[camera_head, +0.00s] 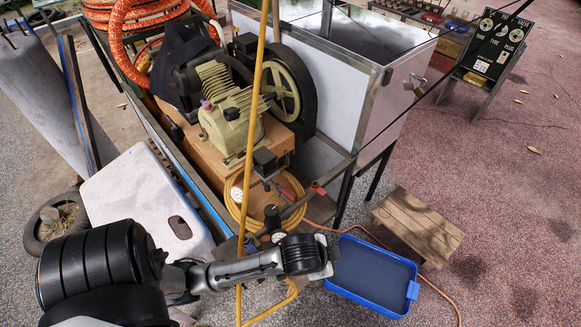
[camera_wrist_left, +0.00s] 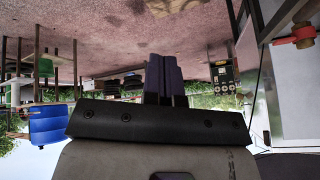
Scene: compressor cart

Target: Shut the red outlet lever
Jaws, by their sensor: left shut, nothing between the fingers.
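The red outlet lever (camera_head: 318,187) is a small red piece at the cart's right corner, by the end of a thin bar. In the left wrist view the red lever (camera_wrist_left: 304,34) shows at the upper right edge, on a brass-coloured valve fitting. My left gripper (camera_head: 328,262) is below the lever in the head view, apart from it, near the blue tray. Its fingers (camera_wrist_left: 164,80) are shut and empty in the wrist view, with the lever well to their right. My right gripper is in neither view.
A compressor (camera_head: 230,110) sits on the cart beside a coiled yellow hose (camera_head: 240,215). A yellow hose hangs across my left arm's line of sight. A blue tray (camera_head: 345,290) and a wooden stool (camera_head: 418,222) stand at the right. Open paving lies beyond.

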